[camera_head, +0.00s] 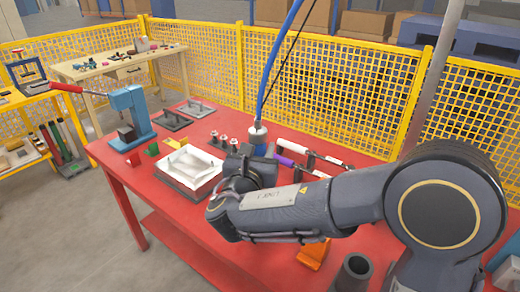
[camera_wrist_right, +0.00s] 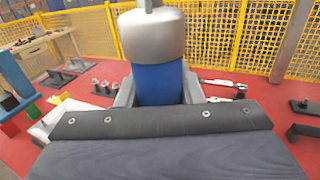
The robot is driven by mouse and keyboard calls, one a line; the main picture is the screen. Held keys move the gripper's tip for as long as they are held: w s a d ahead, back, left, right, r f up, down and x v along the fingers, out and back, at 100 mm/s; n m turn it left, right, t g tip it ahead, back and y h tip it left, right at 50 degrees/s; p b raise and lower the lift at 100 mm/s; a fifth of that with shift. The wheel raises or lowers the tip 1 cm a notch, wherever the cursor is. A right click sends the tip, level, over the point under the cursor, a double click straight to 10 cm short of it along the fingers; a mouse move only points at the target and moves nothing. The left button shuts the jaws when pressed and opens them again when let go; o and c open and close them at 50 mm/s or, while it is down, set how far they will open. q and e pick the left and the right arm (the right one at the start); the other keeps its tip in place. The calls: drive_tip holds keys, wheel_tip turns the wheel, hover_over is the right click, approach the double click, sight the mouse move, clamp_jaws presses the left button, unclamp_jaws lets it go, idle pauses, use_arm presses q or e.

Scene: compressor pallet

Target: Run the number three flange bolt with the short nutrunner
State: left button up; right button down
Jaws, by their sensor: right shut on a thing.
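My right gripper (camera_wrist_right: 158,92) is shut on an upright tool with a blue body and a silver upper part (camera_wrist_right: 152,36), which I take to be the nutrunner. In the head view the tool (camera_head: 258,136) hangs on a blue hose, and my right arm hides its lower end. A pale, glossy block on a dark base (camera_head: 192,166) lies just left of the right gripper (camera_head: 252,158); it may be the flange part. I cannot make out numbered bolts on it. Several small silver pieces (camera_head: 223,139) stand on a dark holder behind it. My left gripper is not in view.
A blue press with a red lever (camera_head: 128,112) stands on the red table (camera_head: 160,205) at left, near small coloured blocks (camera_head: 132,160). White and purple tools (camera_head: 308,150) lie on stands at the back right. An orange piece (camera_head: 313,253) and dark cylinder (camera_head: 355,268) are in front.

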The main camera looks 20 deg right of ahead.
sight(259, 133)
drive_tip(key=shift+f, duration=0.45)
idle(1.1)
drive_tip(key=shift+r+p, duration=1.95)
drive_tip(key=shift+r, duration=0.75)
drive_tip(key=shift+f, duration=0.1)
